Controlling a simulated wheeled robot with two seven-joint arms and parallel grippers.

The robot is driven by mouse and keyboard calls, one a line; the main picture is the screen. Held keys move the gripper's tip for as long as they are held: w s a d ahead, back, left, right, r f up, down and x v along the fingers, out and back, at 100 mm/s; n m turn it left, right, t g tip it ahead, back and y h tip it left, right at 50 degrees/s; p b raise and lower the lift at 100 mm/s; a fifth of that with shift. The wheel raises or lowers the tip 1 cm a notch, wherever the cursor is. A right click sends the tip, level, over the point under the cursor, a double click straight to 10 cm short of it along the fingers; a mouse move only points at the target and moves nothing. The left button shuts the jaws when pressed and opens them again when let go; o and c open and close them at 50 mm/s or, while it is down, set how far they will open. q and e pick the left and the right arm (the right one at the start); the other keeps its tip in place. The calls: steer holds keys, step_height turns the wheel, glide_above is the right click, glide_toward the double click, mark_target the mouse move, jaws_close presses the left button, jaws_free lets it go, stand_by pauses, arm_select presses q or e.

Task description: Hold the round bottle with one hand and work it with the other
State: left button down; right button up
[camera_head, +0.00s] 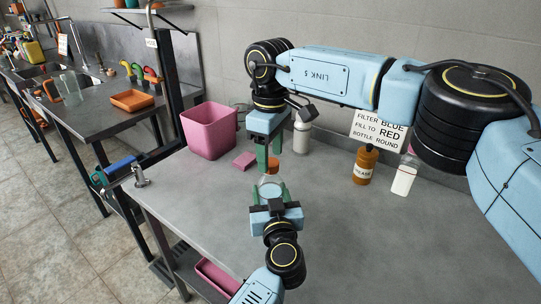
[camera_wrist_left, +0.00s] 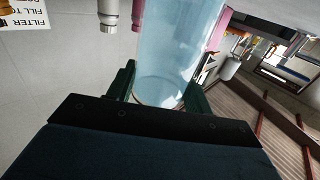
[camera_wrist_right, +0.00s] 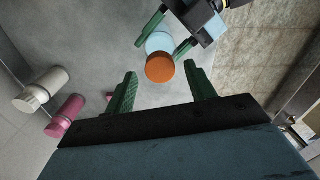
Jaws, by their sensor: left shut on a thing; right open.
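The round bottle (camera_head: 271,188) is clear with a bluish tint and has an orange cap (camera_head: 273,165). My left gripper (camera_head: 268,193) is shut on its body from the near side; the bottle is upright or nearly so in the head view. In the left wrist view the clear bottle body (camera_wrist_left: 168,50) sits between the green fingers. My right gripper (camera_head: 268,155) is above the bottle, fingers pointing down. In the right wrist view its fingers (camera_wrist_right: 160,85) are spread and empty, with the orange cap (camera_wrist_right: 160,68) beyond their tips.
A white bottle (camera_head: 302,135), an orange labelled bottle (camera_head: 363,166) and a white bottle (camera_head: 403,179) stand along the wall by a sign (camera_head: 381,129). The counter's right front is clear.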

steer(key=shift+r, duration=1.6)
steer(key=shift+c, duration=0.3)
